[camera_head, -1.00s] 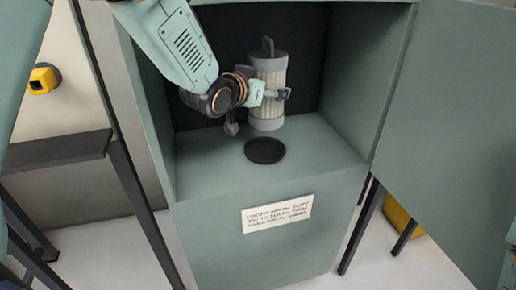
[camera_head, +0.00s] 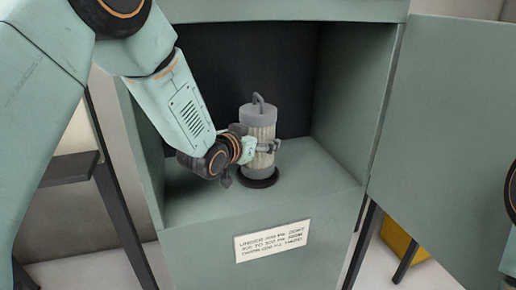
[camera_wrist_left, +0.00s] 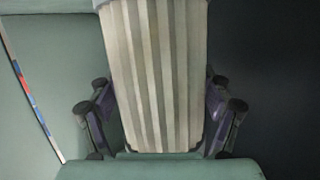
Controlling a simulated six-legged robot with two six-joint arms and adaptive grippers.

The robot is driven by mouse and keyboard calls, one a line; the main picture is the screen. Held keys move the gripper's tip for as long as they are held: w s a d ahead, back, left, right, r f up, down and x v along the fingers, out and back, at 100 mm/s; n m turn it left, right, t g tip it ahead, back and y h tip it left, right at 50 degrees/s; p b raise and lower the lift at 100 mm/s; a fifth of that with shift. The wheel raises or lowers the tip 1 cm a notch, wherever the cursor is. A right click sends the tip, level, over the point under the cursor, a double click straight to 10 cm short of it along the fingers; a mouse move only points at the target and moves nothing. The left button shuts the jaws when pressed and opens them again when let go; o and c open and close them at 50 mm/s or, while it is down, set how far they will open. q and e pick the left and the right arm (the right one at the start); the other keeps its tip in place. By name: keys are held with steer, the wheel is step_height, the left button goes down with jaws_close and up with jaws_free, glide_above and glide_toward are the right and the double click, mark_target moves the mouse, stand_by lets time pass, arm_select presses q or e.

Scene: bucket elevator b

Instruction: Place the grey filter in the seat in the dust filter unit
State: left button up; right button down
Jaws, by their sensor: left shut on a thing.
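The grey filter (camera_head: 260,128) is an upright cylinder with a pleated pale middle, grey end caps and a loop handle on top. My left gripper (camera_head: 268,147) is shut on its pleated middle from the left side. In the left wrist view the filter (camera_wrist_left: 157,70) fills the space between the two fingers. The seat (camera_head: 259,181) is a black round disc on the floor of the open dust filter unit (camera_head: 190,212). The filter's bottom is over the seat, close to it or on it; I cannot tell whether they touch. My right gripper is not in view.
The unit's side walls and dark back (camera_head: 225,65) enclose the filter. Its door (camera_head: 450,130) stands open at the right. A label (camera_head: 272,241) is on the front panel. A dark bench (camera_head: 68,168) stands at the left.

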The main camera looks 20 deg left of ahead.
arm_select(q)
steer(key=shift+f, duration=0.7)
steer(key=shift+w+a+f, duration=0.1)
steer(key=shift+w, duration=0.05)
steer(key=o, duration=1.7)
steer(key=shift+f, duration=0.1)
steer(key=shift+o, duration=0.2)
steer(key=shift+r, duration=0.25)
steer(key=p+v, duration=0.3)
steer(key=v, duration=0.9)
